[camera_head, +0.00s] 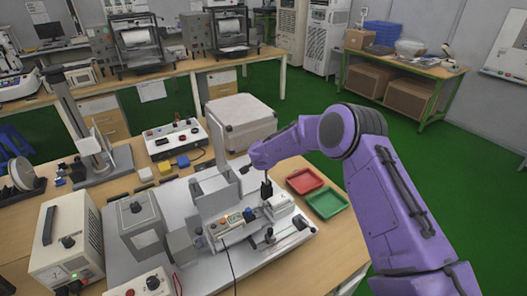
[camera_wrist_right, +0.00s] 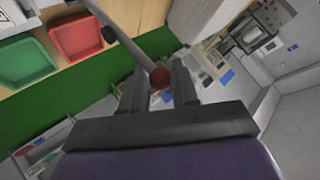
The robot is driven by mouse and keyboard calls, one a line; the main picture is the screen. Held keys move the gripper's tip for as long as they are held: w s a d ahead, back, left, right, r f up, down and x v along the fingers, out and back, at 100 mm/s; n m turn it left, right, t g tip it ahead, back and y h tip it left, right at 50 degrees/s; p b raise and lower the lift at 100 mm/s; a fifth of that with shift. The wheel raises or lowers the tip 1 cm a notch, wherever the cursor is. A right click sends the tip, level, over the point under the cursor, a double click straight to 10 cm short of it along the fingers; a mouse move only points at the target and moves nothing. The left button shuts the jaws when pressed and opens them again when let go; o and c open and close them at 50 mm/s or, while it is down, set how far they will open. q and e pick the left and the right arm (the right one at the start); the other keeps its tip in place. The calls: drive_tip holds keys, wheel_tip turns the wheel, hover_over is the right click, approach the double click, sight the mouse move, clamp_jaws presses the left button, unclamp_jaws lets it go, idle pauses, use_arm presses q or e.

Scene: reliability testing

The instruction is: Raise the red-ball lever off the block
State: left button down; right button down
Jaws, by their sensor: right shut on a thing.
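The red ball (camera_wrist_right: 160,78) is at the end of a grey lever rod (camera_wrist_right: 125,38) in the right wrist view. The ball sits between the two fingertips of my right gripper (camera_wrist_right: 160,88), which is shut on it. The rod runs from the ball toward the upper left of that view. In the head view, my purple right arm reaches over the test machine (camera_head: 235,224) on the pale base plate, and its wrist hides the ball. I cannot tell whether the lever touches the block. My left gripper is not in view.
A red tray (camera_head: 305,181) and a green tray (camera_head: 327,203) lie right of the machine. A silver case (camera_head: 240,118) stands behind it. A control box (camera_head: 174,138) and a grey box (camera_head: 140,225) stand to the left. A black cable hangs in front.

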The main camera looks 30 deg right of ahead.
drive_tip(key=shift+a, duration=0.35)
drive_tip(key=c, duration=1)
unclamp_jaws()
drive_tip(key=shift+w, duration=0.1)
drive_tip(key=shift+w+f, duration=0.15)
drive_tip(key=shift+d, duration=0.1)
